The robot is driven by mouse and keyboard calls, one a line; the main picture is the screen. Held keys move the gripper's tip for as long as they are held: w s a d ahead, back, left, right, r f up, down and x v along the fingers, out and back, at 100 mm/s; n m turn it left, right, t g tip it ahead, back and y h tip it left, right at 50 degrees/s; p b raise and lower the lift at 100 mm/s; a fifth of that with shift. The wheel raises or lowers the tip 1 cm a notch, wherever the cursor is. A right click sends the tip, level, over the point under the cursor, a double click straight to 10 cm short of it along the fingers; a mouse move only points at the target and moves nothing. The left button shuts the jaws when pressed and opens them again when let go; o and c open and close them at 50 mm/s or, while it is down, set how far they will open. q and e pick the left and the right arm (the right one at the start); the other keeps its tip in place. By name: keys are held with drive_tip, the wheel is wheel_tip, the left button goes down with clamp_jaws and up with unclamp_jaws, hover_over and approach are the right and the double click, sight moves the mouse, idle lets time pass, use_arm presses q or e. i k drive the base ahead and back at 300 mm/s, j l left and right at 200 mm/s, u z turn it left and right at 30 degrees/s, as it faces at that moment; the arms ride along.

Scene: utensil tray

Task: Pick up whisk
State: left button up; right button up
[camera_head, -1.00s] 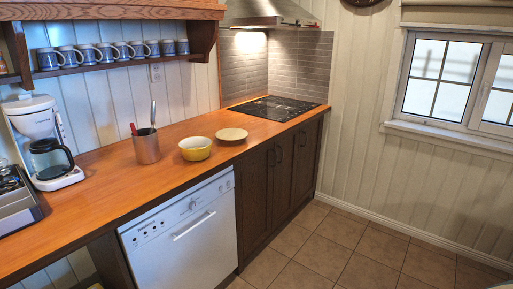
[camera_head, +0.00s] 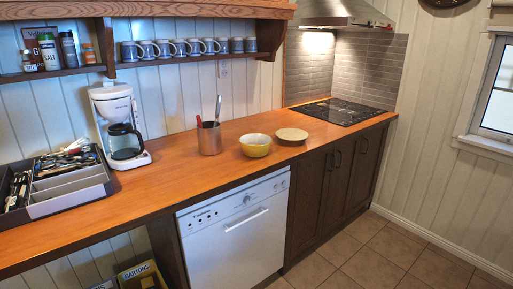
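Neither of my grippers shows in this view.
A white coffee maker (camera_head: 112,102) stands between the tray and the cup. A yellow bowl (camera_head: 255,146) and a pale plate (camera_head: 292,134) lie right of the cup. A shelf (camera_head: 190,61) with mugs hangs above. The front counter strip (camera_head: 150,195) is clear.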

sight(219, 104)
drive_tip(key=i+l+u, duration=0.15)
drive_tip(key=i+l, duration=0.35)
drive_tip(key=i, duration=0.3)
drive_tip(key=i+l+u, duration=0.15)
drive_tip(key=i+l, duration=0.45)
drive_tip(key=i, duration=0.15)
